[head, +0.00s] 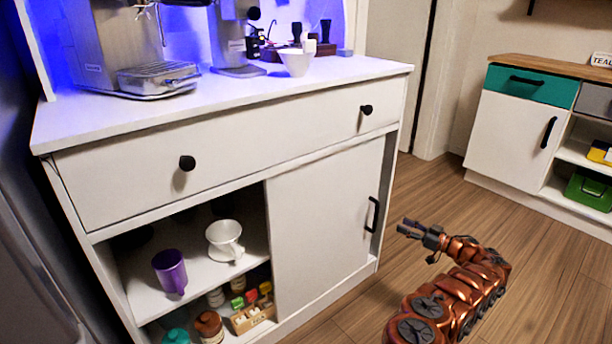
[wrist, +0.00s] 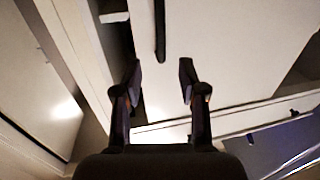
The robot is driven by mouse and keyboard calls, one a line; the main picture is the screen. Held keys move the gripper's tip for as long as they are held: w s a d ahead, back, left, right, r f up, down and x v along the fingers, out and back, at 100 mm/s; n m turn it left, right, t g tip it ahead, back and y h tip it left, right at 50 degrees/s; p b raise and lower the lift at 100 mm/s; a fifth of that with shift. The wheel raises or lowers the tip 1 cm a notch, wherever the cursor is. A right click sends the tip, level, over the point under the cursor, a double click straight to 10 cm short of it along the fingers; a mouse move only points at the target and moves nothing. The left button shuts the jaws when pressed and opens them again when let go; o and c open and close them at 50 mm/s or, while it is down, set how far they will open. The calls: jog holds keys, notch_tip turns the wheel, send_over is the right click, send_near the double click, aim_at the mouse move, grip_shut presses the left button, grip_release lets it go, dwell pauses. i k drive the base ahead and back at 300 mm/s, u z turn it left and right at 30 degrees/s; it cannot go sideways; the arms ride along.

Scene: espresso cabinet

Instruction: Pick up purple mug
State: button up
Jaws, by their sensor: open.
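The purple mug (head: 170,271) stands on the upper shelf inside the open left part of the white cabinet, near the shelf's front. A white cup (head: 225,240) stands just right of it. My gripper (head: 406,228) is outside the cabinet, to the right of the sliding door and well away from the mug. In the wrist view my gripper (wrist: 160,80) is open and empty, with a white panel and a dark handle beyond it. The mug does not show in the wrist view.
The sliding door (head: 325,225) covers the cabinet's right half; its black handle (head: 373,214) is near my gripper. The drawer (head: 270,155) above is shut. Jars and a small wooden rack (head: 252,317) fill the lower shelf. The floor (head: 425,180) between the cabinets is clear.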

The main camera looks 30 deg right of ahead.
aim_at(170, 266)
jog(key=k, duration=1)
